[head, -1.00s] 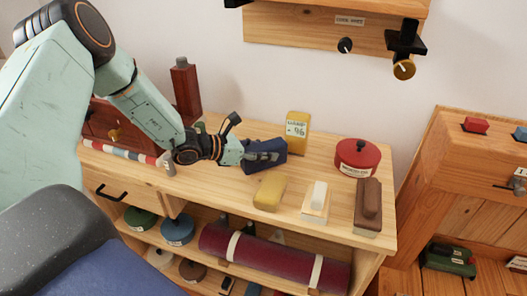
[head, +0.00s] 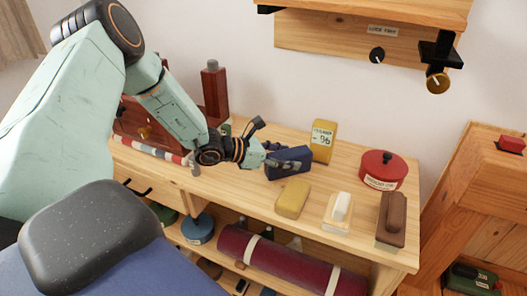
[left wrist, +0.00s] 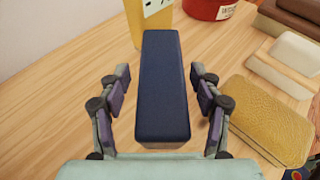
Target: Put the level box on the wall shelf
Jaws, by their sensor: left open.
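A dark blue box (head: 289,164) lies on the wooden cabinet top; I read no label on it and take it for the level box. My left gripper (head: 268,158) is at the box's left end. In the left wrist view the open fingers (left wrist: 160,95) stand either side of the blue box (left wrist: 163,88), with gaps between finger pads and box. The wall shelf (head: 372,9) is a wooden board high on the wall, up and right of the box; its top is mostly out of frame. My right gripper is not in view.
A yellow box (head: 322,142) stands just behind the blue box. A red round tin (head: 383,170), a mustard block (head: 292,200), a white-topped block (head: 337,212) and a brown brush (head: 391,219) sit nearby. A black bracket (head: 437,50) and knobs hang below the shelf.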

